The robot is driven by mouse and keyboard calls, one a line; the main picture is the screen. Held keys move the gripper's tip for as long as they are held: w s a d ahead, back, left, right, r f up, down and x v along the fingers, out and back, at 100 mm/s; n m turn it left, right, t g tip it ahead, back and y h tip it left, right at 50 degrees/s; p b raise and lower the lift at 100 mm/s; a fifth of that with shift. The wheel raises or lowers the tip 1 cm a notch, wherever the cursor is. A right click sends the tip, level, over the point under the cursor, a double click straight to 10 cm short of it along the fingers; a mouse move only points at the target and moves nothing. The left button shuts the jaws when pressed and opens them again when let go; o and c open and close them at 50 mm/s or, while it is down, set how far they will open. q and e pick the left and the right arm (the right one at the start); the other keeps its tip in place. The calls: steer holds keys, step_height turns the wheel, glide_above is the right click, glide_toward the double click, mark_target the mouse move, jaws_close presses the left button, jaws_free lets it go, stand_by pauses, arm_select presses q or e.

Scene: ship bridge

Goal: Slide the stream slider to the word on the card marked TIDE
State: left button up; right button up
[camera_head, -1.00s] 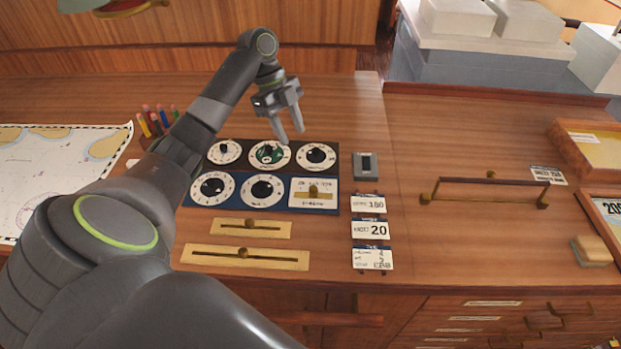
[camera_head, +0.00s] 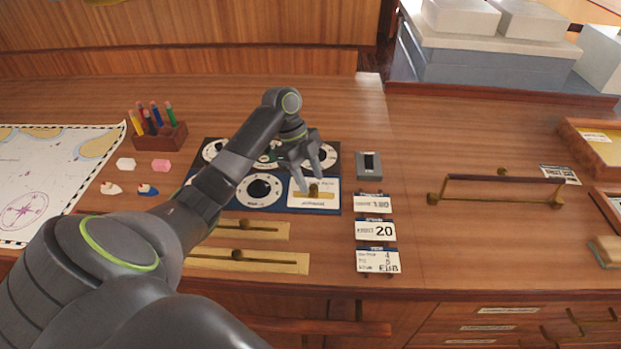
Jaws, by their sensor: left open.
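A white slider panel (camera_head: 327,205) with a small brass slot is at the right of the lower dial row. Its dark knob (camera_head: 314,188) sits near the middle of the slot. Two long brass slider plates, an upper one (camera_head: 268,230) and a lower one (camera_head: 280,260), lie nearer the front edge, each with a round knob. I cannot read which slider is marked stream. My left gripper (camera_head: 308,178) is open and empty, just above the white panel's knob.
Round dials (camera_head: 259,188) sit left of the white panel, partly behind my left arm. A grey switch box (camera_head: 368,165) stands right of the panel. A pencil holder (camera_head: 160,137), a chart (camera_head: 50,180) and a brass-ended rail (camera_head: 500,182) lie farther out.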

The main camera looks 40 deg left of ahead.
arm_select(q)
steer(key=shift+d+f, duration=0.2)
steer(key=shift+f, duration=0.2)
arm_select(e)
steer(key=shift+s+d+r, duration=0.1)
steer(key=shift+s+d, duration=0.05)
steer(key=shift+d, duration=0.1)
arm_select(q)
jaws_close()
steer(key=shift+s+a+p, duration=0.3)
steer(key=shift+s+a, duration=0.2)
steer(key=shift+a, duration=0.3)
steer(key=shift+s+a+p, duration=0.3)
steer(key=shift+s+a, duration=0.15)
steer(key=shift+a, duration=0.35)
arm_select(e)
steer(key=shift+r, duration=0.55)
arm_select(q)
jaws_free()
steer(key=shift+d, duration=0.1)
